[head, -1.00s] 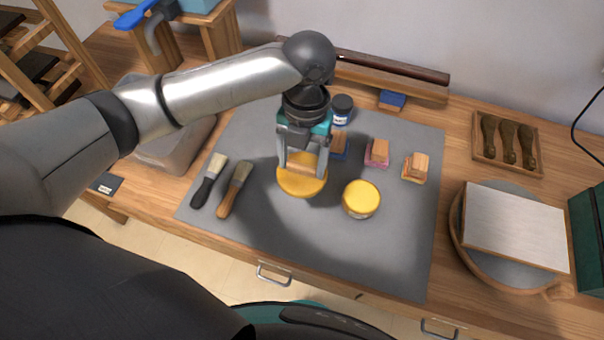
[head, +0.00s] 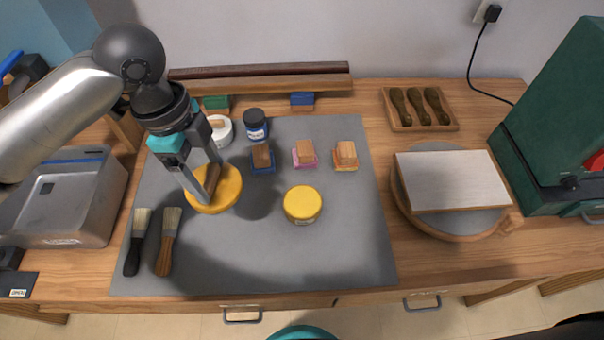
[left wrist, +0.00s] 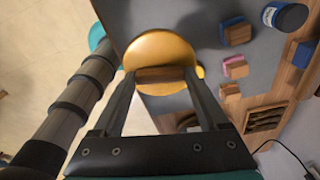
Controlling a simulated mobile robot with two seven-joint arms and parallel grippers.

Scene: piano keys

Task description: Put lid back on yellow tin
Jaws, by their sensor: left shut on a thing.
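A round yellow lid (head: 228,192) with a wooden bar handle is at the left of the grey mat in the head view. My left gripper (head: 209,188) is shut on that handle. In the left wrist view the lid (left wrist: 158,48) lies beyond the fingertips (left wrist: 167,75), with the handle between them. A dark shadow right of the lid suggests it is raised; the exact height I cannot tell. The short yellow tin (head: 302,204) stands upright on the mat, right of the lid and apart from it in the head view. My right gripper is not in view.
Behind stand a white pot (head: 221,134), a dark blue jar (head: 255,125) and several wood-topped blocks (head: 304,153). A round board (head: 450,222) carries a pale panel (head: 450,180) at right. The mat's front (head: 270,265) is clear.

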